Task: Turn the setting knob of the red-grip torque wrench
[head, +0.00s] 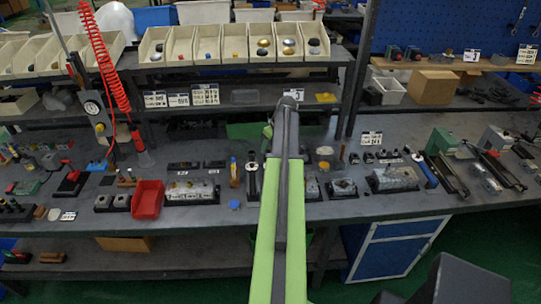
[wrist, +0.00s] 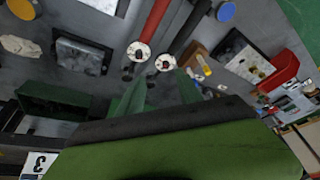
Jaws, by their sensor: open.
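The red-grip torque wrench (wrist: 153,26) lies on the grey bench in the wrist view. A round whitish end with a dark centre (wrist: 139,51), apparently its setting knob, faces my gripper. A black-grip wrench (wrist: 188,28) with a similar whitish end (wrist: 165,62) lies just to its right. My gripper (wrist: 154,84) has two green fingers, open and apart, with nothing seen between them. The fingertips are just short of the two round ends; contact cannot be told. In the head view my arm hides most of the gripper and I cannot make out the red wrench.
In the wrist view, a grey block on a dark plate (wrist: 81,54) lies left and a wooden block (wrist: 194,56) with a yellow-capped item (wrist: 204,67) lies right. The head view shows a red bin (head: 148,199) and valve blocks (head: 190,192) crowding the bench.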

